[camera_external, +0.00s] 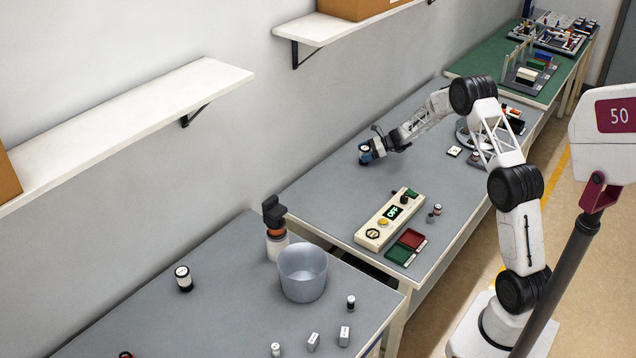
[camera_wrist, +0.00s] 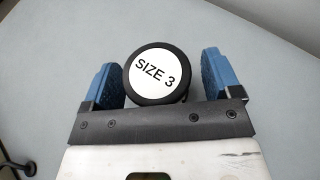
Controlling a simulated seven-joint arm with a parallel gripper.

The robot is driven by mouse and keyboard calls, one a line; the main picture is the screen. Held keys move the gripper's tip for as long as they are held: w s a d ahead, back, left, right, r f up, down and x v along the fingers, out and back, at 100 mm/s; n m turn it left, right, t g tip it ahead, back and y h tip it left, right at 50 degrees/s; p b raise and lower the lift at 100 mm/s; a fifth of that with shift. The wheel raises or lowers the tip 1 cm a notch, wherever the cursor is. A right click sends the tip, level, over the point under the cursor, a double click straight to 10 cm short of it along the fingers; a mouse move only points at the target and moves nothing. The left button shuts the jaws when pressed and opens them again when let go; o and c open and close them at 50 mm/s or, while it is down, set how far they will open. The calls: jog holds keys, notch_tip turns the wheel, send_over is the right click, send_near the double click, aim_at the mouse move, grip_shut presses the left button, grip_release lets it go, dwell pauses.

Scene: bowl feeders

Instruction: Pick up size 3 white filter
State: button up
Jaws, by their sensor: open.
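A round piece with a white top marked "SIZE 3" and a black rim (camera_wrist: 157,74) sits between the two blue fingers of my gripper (camera_wrist: 162,82) in the wrist view. A gap shows on the right of the piece, and the left finger is very near its edge. The gripper is open. In the external view, my gripper (camera_external: 374,150) is low over the far grey table, close to the wall, with the small white-topped piece (camera_external: 364,149) at its fingers. The body of the piece below its top is mostly hidden.
A control box (camera_external: 389,218) with a green "OFF" display stands nearer on the same table, beside red and green trays (camera_external: 405,247). The near table holds a grey bucket (camera_external: 303,273) and several small cylinders. The table around my gripper looks clear.

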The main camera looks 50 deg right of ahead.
aim_at(365, 148)
jog(key=shift+c, duration=0.3)
jog(key=c, duration=1)
jog(key=shift+o, duration=0.2)
jog(key=shift+r, duration=0.7)
notch_tip(365, 148, up, 2)
jog(key=shift+r, duration=0.1)
jog(key=s+a, duration=0.3)
jog(key=s, duration=0.4)
jog(key=s+a+r, duration=0.1)
jog(key=s+a, duration=0.2)
jog(key=s, duration=0.4)
jog(key=shift+s+r, duration=0.2)
jog(key=shift+s, duration=0.2)
